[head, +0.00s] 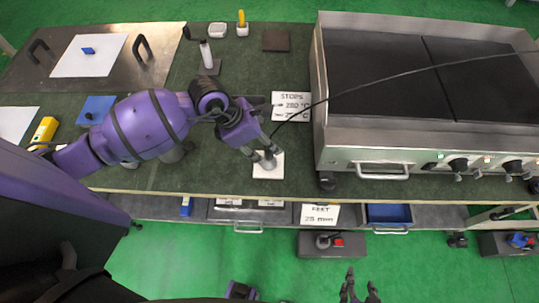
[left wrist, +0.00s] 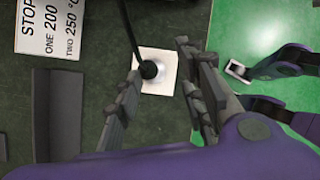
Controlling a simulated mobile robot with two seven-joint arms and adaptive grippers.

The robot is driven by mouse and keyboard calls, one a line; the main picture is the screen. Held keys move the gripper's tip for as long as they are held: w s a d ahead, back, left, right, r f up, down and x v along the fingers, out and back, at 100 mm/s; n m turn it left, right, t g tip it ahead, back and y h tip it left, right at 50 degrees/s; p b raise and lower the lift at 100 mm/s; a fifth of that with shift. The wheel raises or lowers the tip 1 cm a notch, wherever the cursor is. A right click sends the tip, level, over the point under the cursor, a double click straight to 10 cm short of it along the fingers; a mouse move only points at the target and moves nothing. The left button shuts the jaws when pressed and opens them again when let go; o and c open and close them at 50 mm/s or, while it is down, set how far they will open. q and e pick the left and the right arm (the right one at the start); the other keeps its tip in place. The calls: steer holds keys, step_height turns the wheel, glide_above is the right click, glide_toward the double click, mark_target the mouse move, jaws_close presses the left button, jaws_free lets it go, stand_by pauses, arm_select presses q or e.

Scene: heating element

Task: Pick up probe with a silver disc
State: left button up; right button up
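The probe (left wrist: 149,70) has a dark rounded head on a small silver disc (left wrist: 157,80), with a black cable rising from it. It stands on a white square pad (left wrist: 163,57), which also shows in the head view (head: 268,173). My left gripper (head: 265,153) is over the pad at the bench's front edge. In the left wrist view the left gripper (left wrist: 160,70) is open, one finger on each side of the probe, with visible gaps. In the head view its fingers partly hide the probe. My right gripper (head: 358,288) is open and empty, low at the bottom edge.
A steel griddle (head: 365,156) with knobs and a front handle stands right of the pad. A temperature sign (head: 291,106) lies behind the pad. The black cable (head: 385,80) runs across the griddle. A drawer shelf (head: 240,214) is below the bench (head: 225,180).

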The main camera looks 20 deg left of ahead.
mark_target(268, 150)
arm_select(q)
steer(key=shift+y, duration=0.5)
steer(key=w+f, duration=0.1)
steer(key=f, duration=0.4)
steer(key=w+f, duration=0.1)
steer(key=f, duration=0.1)
steer(key=shift+w+d+f, duration=0.2)
steer(key=shift+w+d, duration=0.05)
steer(key=shift+w, duration=0.05)
steer(key=shift+c, duration=0.5)
jaws_close()
